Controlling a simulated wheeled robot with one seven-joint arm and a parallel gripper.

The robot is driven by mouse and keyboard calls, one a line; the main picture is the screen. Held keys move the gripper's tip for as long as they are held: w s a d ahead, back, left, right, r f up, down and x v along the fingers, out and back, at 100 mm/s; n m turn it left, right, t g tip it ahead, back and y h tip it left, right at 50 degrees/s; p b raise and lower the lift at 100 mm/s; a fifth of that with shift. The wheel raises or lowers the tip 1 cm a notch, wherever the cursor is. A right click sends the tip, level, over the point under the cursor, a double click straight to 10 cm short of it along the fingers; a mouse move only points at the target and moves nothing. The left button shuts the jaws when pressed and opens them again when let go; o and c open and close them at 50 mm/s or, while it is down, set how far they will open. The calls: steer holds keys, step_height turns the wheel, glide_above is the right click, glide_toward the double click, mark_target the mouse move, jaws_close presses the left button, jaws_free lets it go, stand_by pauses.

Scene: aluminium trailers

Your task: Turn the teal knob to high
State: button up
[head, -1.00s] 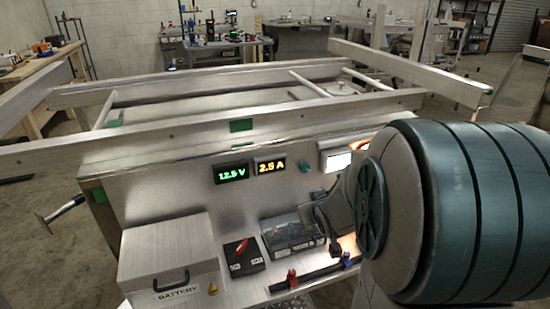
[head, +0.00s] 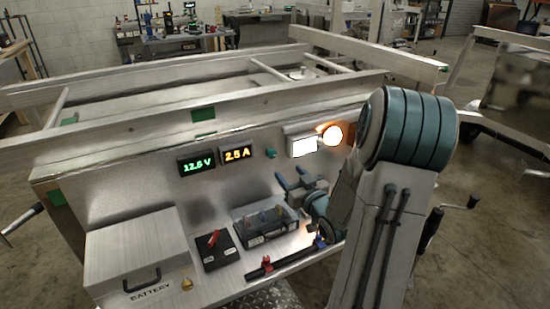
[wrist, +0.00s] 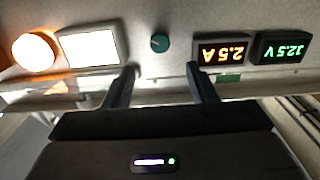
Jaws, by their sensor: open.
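The small teal knob (head: 271,153) sits on the metal panel, between the amber 2.5 A display (head: 237,154) and a lit white panel (head: 303,147). It also shows in the wrist view (wrist: 160,42), upper middle. A pointer mark on it is too small to read. My gripper (head: 292,178) is open and empty, in front of the panel, a little below and right of the knob in the head view. In the wrist view, the two fingers (wrist: 161,70) stand apart, with the knob beyond their tips and roughly centred between them. They do not appear to touch it.
A green voltage display (head: 196,164) and a round glowing lamp (head: 332,135) are on the same panel. Below, the shelf holds a battery box (head: 135,252), a black box with a red top part (head: 215,248) and a clear-lidded case (head: 265,222). Trailer rails run above.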

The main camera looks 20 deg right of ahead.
mark_target(273, 156)
steer(key=w+p, duration=0.1)
steer(key=w, duration=0.9)
steer(key=shift+w+a, duration=0.1)
steer(key=shift+a, duration=0.1)
steer(key=c, duration=1)
